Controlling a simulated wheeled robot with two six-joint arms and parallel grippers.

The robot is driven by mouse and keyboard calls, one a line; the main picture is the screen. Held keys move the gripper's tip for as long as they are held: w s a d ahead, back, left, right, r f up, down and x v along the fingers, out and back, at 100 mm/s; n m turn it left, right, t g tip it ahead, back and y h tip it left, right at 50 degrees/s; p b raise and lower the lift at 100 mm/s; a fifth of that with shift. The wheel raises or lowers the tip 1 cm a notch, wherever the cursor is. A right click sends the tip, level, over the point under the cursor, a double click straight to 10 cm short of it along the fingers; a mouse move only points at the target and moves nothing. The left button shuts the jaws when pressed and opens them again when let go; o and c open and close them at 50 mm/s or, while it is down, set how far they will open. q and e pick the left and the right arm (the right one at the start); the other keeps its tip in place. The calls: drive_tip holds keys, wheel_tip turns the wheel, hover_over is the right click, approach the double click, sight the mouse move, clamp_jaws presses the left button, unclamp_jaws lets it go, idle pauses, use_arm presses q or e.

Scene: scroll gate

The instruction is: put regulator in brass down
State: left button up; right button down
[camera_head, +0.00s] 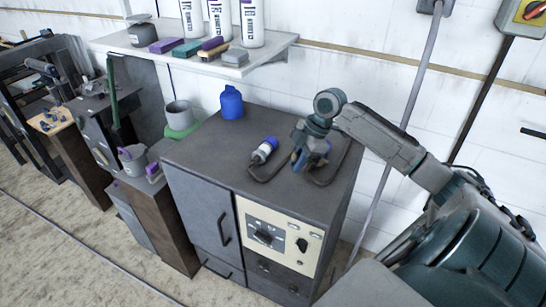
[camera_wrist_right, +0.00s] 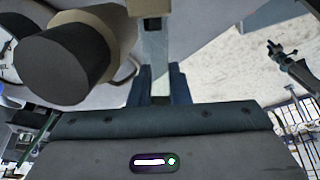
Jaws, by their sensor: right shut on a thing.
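My right gripper (camera_head: 311,160) is low over the top of the grey cabinet (camera_head: 215,155), near its right rear part. In the right wrist view its blue fingers (camera_wrist_right: 163,85) are closed on a narrow grey part. A dark round knob with a dull tan body (camera_wrist_right: 118,22) behind it fills the upper left there; it appears to be the brass regulator, mostly cut off or hidden. In the head view the gripper hides it, and I cannot tell whether it touches the cabinet top. My left gripper is out of view.
A blue and white bottle-like tool (camera_head: 264,150) lies left of my gripper beside a dark curved handle. A blue bottle (camera_head: 231,103) stands at the cabinet's back. A shelf (camera_head: 240,72) with white bottles and coloured blocks hangs above. The cabinet's front left top is clear.

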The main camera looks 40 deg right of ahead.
drive_tip(key=shift+w+a+f+p, duration=0.2)
drive_tip(key=shift+w+f+p, duration=0.5)
drive_tip(key=shift+w, duration=0.85)
drive_tip(key=shift+w+a+f+p, duration=0.25)
drive_tip(key=shift+w+f+p, duration=0.4)
drive_tip(key=shift+w, duration=0.95)
drive_tip(key=shift+w+a+f+p, duration=0.2)
drive_tip(key=shift+w+f+p, duration=0.5)
drive_tip(key=shift+w, duration=0.85)
drive_tip(key=shift+f, duration=0.1)
drive_tip(key=c, duration=1.4)
unclamp_jaws()
drive_tip(key=shift+o, duration=0.2)
